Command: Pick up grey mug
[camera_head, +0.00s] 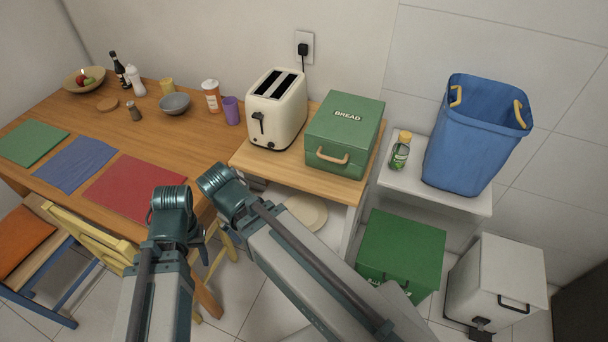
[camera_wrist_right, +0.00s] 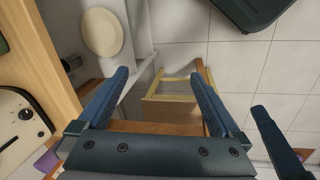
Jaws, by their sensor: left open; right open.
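A small grey object (camera_wrist_right: 70,62), perhaps the grey mug, shows in the right wrist view on the shelf under the wooden counter, beside a cream plate (camera_wrist_right: 102,32). In the head view this place is mostly hidden behind my right arm. My right gripper (camera_wrist_right: 158,76) is open and empty, its fingers pointing down towards the floor and a chair, to the right of the grey object. My left gripper (camera_head: 170,205) is open beside the right one, in front of the dining table; its fingertips are hard to see in the head view.
A toaster (camera_head: 277,108) and a green bread box (camera_head: 344,135) stand on the counter (camera_head: 262,163). The dining table (camera_head: 85,120) holds placemats, a grey bowl (camera_head: 174,103) and a purple cup (camera_head: 231,110). A yellow chair (camera_head: 90,236) and a green bin (camera_head: 402,250) flank my arms.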

